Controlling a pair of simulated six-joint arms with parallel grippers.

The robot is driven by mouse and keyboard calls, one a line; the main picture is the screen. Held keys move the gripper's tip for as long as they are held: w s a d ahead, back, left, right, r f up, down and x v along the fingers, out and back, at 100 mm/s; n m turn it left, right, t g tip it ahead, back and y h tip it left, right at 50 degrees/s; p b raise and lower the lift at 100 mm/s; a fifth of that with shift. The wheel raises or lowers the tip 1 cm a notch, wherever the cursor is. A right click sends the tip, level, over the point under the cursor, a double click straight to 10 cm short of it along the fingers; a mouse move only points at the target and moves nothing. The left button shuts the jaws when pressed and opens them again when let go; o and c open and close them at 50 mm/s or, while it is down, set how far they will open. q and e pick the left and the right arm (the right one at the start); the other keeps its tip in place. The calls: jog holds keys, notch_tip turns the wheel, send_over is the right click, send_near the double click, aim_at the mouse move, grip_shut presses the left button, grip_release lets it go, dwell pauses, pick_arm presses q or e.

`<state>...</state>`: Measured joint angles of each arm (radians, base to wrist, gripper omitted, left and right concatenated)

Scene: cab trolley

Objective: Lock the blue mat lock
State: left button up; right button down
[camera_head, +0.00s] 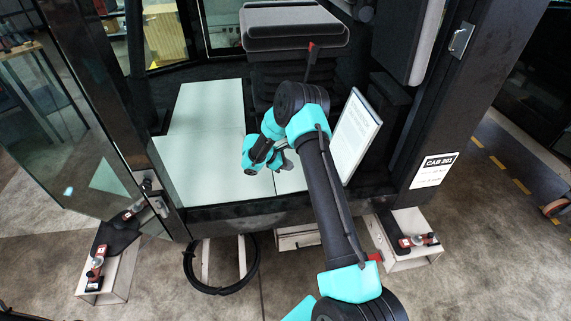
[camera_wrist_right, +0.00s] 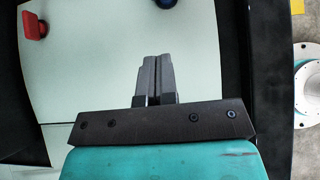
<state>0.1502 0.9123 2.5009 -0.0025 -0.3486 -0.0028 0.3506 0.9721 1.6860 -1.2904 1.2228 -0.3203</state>
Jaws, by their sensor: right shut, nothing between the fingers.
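A pale floor mat (camera_head: 205,125) lies on the cab floor and fills much of the right wrist view (camera_wrist_right: 95,70). A small blue part (camera_wrist_right: 166,3), likely the blue mat lock, is cut off by the top edge of the right wrist view. Its position, locked or not, cannot be told. In the head view I cannot make it out. My right gripper (camera_wrist_right: 152,75) is shut and empty over the mat, apart from the blue part, with its fingers pointing toward it. In the head view my right arm partly hides the gripper (camera_head: 284,164). My left gripper is not in view.
A red knob (camera_wrist_right: 34,25) sits on the mat at the upper left of the right wrist view. A seat (camera_head: 292,28) stands behind the mat. A white panel (camera_head: 353,137) leans at the right. The glass door (camera_head: 85,110) and dark door post (camera_head: 440,100) flank the opening.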

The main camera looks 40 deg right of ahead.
jog(key=x, duration=0.6)
jog(key=shift+s, duration=0.1)
jog(key=shift+s+d, duration=0.3)
jog(key=shift+d, duration=0.25)
jog(key=shift+s+d, duration=0.3)
jog(key=shift+d, duration=0.25)
jog(key=shift+s+d, duration=0.4)
jog(key=shift+d, duration=0.25)
jog(key=shift+d, duration=0.1)
